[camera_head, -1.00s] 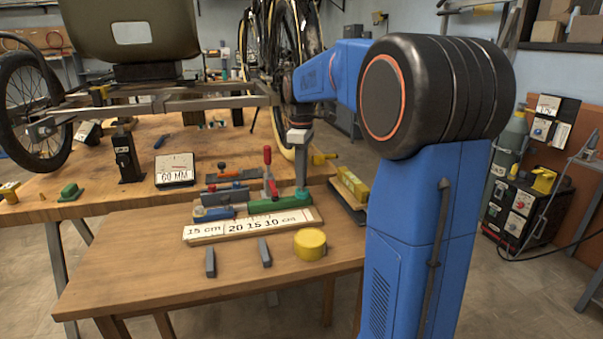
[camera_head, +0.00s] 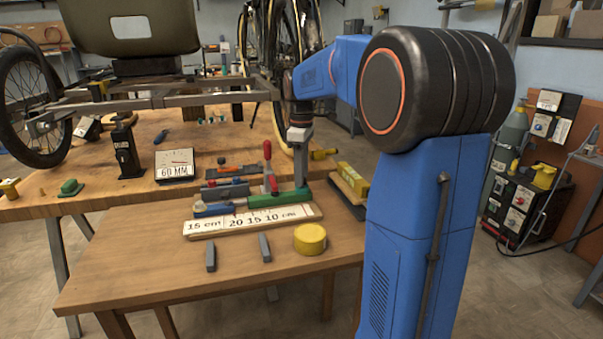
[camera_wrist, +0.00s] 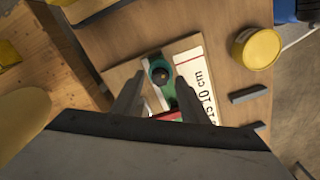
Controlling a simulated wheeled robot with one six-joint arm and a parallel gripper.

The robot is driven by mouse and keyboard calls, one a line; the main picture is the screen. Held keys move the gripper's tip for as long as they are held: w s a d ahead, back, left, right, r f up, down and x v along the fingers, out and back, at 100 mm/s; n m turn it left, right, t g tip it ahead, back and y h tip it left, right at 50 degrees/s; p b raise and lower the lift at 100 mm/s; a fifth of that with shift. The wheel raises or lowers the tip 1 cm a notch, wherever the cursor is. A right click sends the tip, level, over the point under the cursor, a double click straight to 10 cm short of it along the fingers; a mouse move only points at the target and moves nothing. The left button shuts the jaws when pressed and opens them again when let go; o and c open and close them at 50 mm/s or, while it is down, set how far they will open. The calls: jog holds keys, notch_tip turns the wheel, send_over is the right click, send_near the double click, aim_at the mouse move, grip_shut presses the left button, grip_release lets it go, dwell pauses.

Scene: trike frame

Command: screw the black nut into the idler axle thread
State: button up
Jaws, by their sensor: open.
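My gripper (camera_head: 300,180) points straight down over the green clamp fixture (camera_head: 270,200) on the front wooden table. In the wrist view its two fingers (camera_wrist: 158,98) are spread apart, with nothing between their pads that I can make out. Just past the fingertips is a round teal socket (camera_wrist: 151,66) with a small dark knob (camera_wrist: 161,75) in its middle. This knob may be the black nut, but I cannot tell for sure. I cannot pick out the idler axle thread. The trike frame (camera_head: 190,101) stands on the rear bench at the left.
A ruler board (camera_head: 215,227) lies in front of the fixture. A red-handled clamp (camera_head: 268,155) stands beside my gripper. A yellow tin (camera_head: 310,238) and two grey bars (camera_head: 211,258) lie nearer. The table's front left is clear.

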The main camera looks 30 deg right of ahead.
notch_tip(320, 180, up, 12)
dwell(0.5)
dwell(1.1)
jog(key=o, duration=0.6)
jog(key=shift+c, duration=0.2)
